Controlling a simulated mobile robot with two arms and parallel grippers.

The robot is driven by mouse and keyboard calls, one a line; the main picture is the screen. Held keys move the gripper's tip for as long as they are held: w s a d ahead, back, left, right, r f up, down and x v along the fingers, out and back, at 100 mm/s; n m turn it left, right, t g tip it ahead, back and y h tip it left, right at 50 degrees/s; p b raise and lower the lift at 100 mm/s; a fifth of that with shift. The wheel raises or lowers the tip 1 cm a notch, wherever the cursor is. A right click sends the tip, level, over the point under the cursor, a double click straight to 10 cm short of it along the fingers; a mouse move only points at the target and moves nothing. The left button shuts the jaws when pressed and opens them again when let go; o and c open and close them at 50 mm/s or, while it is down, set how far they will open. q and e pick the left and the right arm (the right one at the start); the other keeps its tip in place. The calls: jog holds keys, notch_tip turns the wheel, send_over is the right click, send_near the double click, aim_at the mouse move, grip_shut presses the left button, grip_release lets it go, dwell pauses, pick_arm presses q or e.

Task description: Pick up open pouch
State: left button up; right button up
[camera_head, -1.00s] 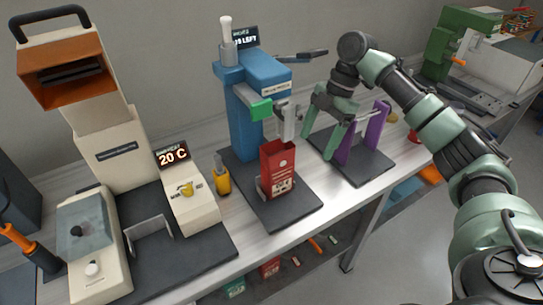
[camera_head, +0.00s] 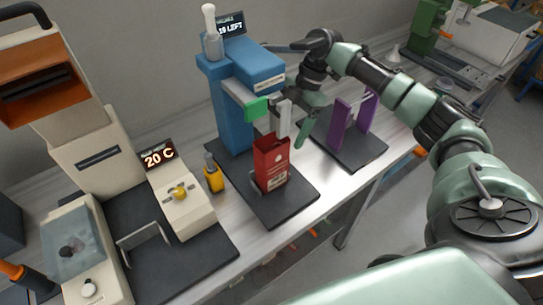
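The pouch (camera_head: 271,165) is red and stands upright on the dark base plate of the blue machine, below its green and grey clamp parts. My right gripper (camera_head: 292,128) comes in from the right, just beside the pouch's upper right side. One green finger points down there, apart from the pouch. The other finger is largely hidden behind the machine's grey parts. The gripper looks open and holds nothing that I can see. My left gripper is not in view.
The blue machine (camera_head: 235,110) stands close behind the pouch. A purple holder (camera_head: 349,122) on a dark plate stands to the right.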

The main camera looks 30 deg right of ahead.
aim_at(281, 143)
jog(key=p+x, duration=0.1)
jog(key=x, duration=0.1)
jog(key=p+x, duration=0.1)
jog(key=x, duration=0.1)
jog(key=shift+a+f, duration=0.15)
jog(key=shift+a, duration=0.35)
jog(key=shift+f, duration=0.1)
jog(key=c, duration=1.1)
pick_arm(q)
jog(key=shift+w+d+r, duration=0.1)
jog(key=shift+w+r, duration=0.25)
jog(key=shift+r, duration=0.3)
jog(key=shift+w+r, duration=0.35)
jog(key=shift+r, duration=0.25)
pick_arm(e)
jog(key=shift+o, duration=0.2)
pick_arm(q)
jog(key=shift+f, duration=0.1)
